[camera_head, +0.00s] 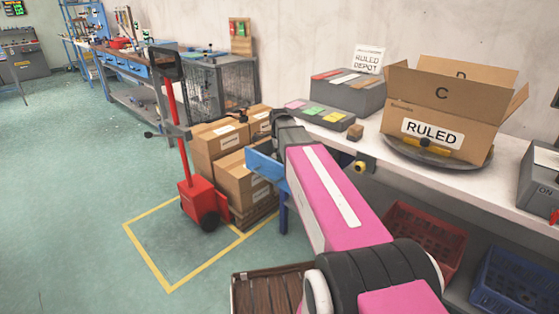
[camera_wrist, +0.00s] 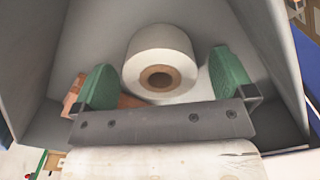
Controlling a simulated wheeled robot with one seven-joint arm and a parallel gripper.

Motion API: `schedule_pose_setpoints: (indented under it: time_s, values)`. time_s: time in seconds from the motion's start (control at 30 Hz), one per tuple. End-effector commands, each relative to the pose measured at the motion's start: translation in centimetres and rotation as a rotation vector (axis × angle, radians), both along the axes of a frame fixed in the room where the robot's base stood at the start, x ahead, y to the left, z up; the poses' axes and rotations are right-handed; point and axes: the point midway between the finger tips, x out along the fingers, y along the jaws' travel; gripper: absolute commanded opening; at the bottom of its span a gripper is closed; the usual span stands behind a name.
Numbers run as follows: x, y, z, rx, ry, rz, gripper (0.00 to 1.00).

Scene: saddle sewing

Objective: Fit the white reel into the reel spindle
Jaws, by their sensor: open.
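The white reel (camera_wrist: 158,45) has a brown cardboard core and shows in the wrist view. It lies inside a grey, slanted-walled housing (camera_wrist: 35,85), its core facing my camera. My gripper (camera_wrist: 166,82) has two green-padded fingers spread wide. In the picture one finger is on each side of the reel, with visible gaps, and nothing is clamped. I cannot tell how deep the reel sits relative to the fingertips. In the head view my pink arm reaches toward the bench's far left end, and its links hide the fingers and the reel. I cannot make out the reel spindle.
A brown flat piece (camera_wrist: 130,101) lies near the left finger. The housing walls close in on both sides. On the bench (camera_head: 336,138) stand an open carton labelled RULED (camera_head: 440,105) and a grey box (camera_head: 348,92). Stacked cartons (camera_head: 217,142) and a red pallet jack (camera_head: 200,199) stand left.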

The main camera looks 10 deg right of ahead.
Motion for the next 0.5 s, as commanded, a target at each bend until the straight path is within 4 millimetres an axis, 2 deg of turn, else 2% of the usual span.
schedule_pose_setpoints:
  time_s: [0.13,0.33,0.37,0.5]
  values:
    - [0.01,0.02,-1.23,0.000,0.000,0.000,1.00]
    - [0.01,0.02,-1.29,0.000,-0.001,0.000,1.00]
    - [0.01,0.02,-1.29,0.000,-0.001,0.000,0.97]
    - [0.00,0.02,-1.28,0.000,-0.001,0.000,0.51]
